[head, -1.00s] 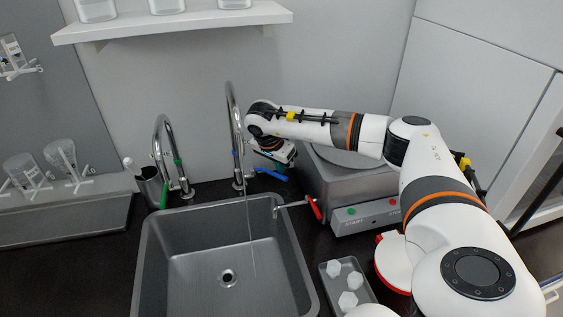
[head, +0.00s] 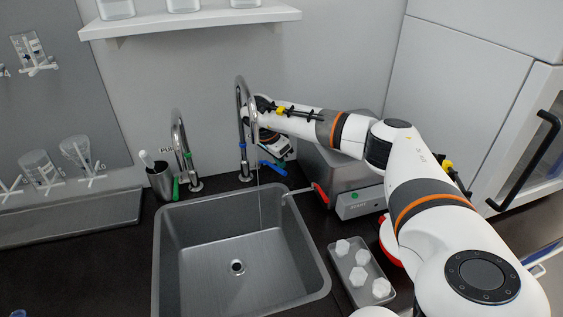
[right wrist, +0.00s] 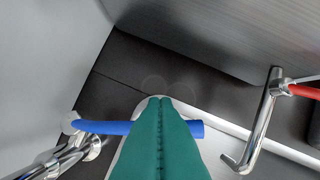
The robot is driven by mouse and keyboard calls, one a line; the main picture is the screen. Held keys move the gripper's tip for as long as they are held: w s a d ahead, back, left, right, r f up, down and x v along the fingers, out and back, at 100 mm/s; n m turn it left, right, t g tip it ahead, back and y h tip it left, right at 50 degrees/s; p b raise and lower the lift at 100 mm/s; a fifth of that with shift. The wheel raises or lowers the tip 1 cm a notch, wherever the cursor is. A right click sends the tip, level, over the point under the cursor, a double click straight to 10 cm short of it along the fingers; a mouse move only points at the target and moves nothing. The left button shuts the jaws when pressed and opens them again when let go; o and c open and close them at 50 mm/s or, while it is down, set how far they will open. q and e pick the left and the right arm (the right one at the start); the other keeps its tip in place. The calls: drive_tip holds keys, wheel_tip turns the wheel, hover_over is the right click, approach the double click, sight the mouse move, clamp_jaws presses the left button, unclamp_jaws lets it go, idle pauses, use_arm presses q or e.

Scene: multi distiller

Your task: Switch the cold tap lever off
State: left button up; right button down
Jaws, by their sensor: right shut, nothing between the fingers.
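The cold tap lever (head: 273,168) is a blue bar sticking out to the right from the tall chrome tap (head: 242,135). A thin water stream (head: 260,205) falls from this tap into the sink. My right gripper (right wrist: 160,102) is shut and empty, with green fingers. In the head view it is above the lever, partly hidden by its own wrist. In the right wrist view the fingers cross in front of the blue lever (right wrist: 105,128), whose end shows right of them; I cannot tell whether they touch. My left gripper is not in view.
The grey sink (head: 170,262) lies below the tap. A second tap (head: 183,150) with a green lever stands left. A red lever (head: 321,195) on a chrome pipe and a grey machine (head: 350,172) stand close right. A tray (head: 385,300) of white pieces lies right of the sink.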

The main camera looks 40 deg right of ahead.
drive_tip(key=shift+a+r+m, duration=0.2)
drive_tip(key=shift+a+m, duration=0.3)
drive_tip(key=shift+a, duration=0.35)
drive_tip(key=shift+a+f+p, duration=0.2)
drive_tip(key=shift+f+p, duration=0.05)
drive_tip(key=shift+p, duration=0.2)
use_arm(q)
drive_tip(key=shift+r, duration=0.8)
use_arm(e)
drive_tip(key=shift+w+a, duration=0.25)
drive_tip(key=shift+a, duration=0.5)
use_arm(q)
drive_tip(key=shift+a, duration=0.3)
